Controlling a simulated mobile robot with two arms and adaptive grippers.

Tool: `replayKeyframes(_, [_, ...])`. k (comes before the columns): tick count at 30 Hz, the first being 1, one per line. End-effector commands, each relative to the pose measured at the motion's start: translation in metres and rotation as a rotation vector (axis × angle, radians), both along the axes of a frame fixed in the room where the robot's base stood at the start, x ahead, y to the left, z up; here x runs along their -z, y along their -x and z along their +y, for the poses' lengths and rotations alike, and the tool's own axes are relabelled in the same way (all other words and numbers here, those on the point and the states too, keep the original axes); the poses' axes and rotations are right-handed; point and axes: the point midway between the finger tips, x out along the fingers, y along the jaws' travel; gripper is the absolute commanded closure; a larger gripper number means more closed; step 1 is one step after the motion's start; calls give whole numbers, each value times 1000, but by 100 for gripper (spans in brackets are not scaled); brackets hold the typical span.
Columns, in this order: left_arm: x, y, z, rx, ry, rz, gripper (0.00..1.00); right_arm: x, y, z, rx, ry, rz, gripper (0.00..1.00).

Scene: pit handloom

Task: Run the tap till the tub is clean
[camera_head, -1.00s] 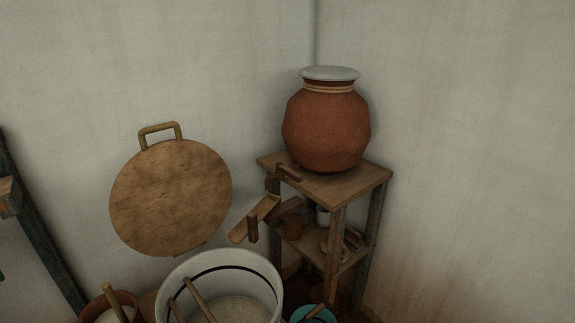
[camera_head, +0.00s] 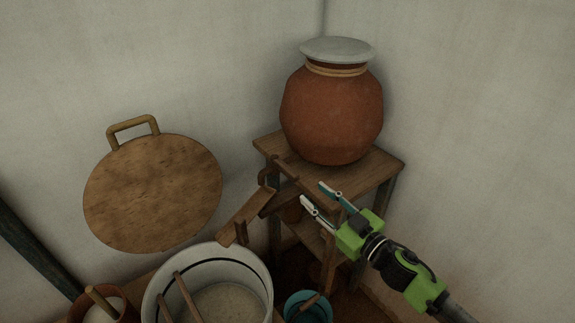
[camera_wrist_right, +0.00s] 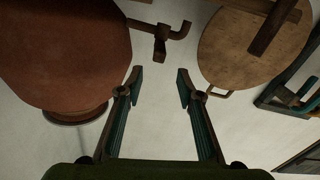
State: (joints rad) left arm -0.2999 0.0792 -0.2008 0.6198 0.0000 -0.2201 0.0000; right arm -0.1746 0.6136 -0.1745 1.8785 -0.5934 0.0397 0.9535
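The clay pot (camera_head: 332,112) with a pale lid stands on a wooden stand. A dark tap (camera_head: 268,170) sticks out low on its left side; it also shows in the right wrist view (camera_wrist_right: 162,38). A wooden chute (camera_head: 246,216) slopes from below the tap toward the white tub (camera_head: 262,272). The tub has a dark line inside, pale beige contents and sticks. I cannot make out any running water. My right gripper (camera_head: 314,192) is open and empty, in front of the stand, apart from the tap. The tap lies beyond its fingertips (camera_wrist_right: 159,74) in the wrist view. My left gripper is out of view.
A round wooden board (camera_head: 153,195) with a handle is against the left wall. A brown pot (camera_head: 122,302) with a stick is left of the tub. A teal bucket (camera_head: 318,306) is right of it. Bare wall lies right of the stand.

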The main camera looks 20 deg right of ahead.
Motion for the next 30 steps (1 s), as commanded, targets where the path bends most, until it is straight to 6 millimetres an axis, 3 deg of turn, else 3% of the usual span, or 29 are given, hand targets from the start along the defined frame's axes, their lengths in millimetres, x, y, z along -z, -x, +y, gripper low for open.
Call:
replayKeyframes(18, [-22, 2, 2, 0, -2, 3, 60, 0, -105, 37, 3, 0, 1, 66])
replayKeyframes(24, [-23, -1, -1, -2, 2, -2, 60, 1, -119, 42, 3, 1, 2, 66])
replayKeyframes(30, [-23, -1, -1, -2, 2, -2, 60, 2, -120, 43, 3, 1, 3, 66])
